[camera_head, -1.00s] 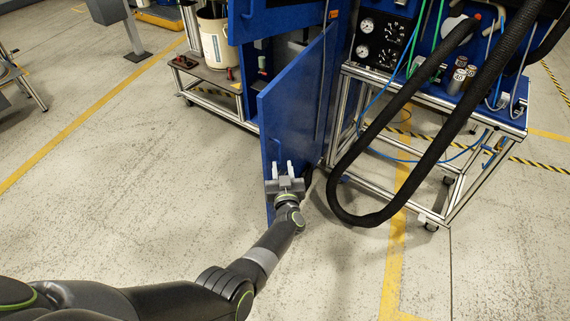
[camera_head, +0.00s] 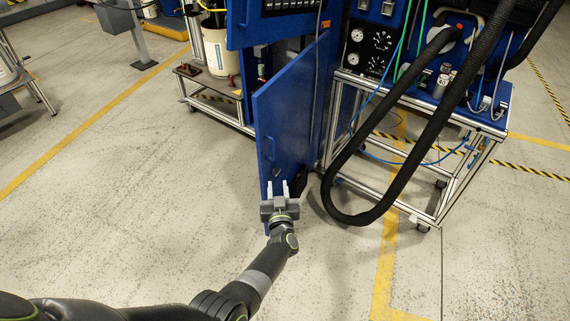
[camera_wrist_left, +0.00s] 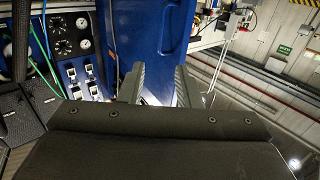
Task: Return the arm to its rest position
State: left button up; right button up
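My left arm (camera_head: 262,277) reaches in from the lower left of the head view. Its gripper (camera_head: 278,187) points at the lower part of an open blue cabinet door (camera_head: 290,115). The two fingers stand apart with nothing visible held between them. In the left wrist view the open fingers (camera_wrist_left: 158,85) show in front of a blue panel (camera_wrist_left: 158,35). Whether the fingers touch the door cannot be told. My right gripper is not in view.
A black hose (camera_head: 365,215) loops down right of the door, in front of a wheeled frame (camera_head: 440,205). A low cart (camera_head: 205,84) with a white drum (camera_head: 220,52) stands behind left. The floor (camera_head: 130,200) left of the door is clear.

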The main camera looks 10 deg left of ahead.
pick_arm(q)
jog(key=shift+s, duration=0.1)
jog(key=s+a+f+m+g+h, duration=0.2)
jog(key=s+a+f+g, duration=0.2)
jog(key=s+f, duration=0.85)
jog(key=s+a+f+m+g+h, duration=0.1)
jog(key=s+a+f+g+h, duration=0.25)
jog(key=s+f, duration=0.9)
jog(key=s+a+f+g, duration=0.3)
jog(key=s, duration=0.7)
jog(key=s+a+f+g+y, duration=0.1)
jog(key=s+a+f+g, duration=0.1)
jog(key=s, duration=0.9)
jog(key=s+a+f+g, duration=0.3)
jog(key=s+a+f, duration=0.1)
jog(key=s, duration=0.6)
jog(key=shift+s+f+g, duration=0.25)
jog(key=shift+f+g, duration=0.1)
jog(key=shift+f, duration=0.1)
jog(key=shift+w+a+y, duration=0.1)
jog(key=shift+y, duration=0.15)
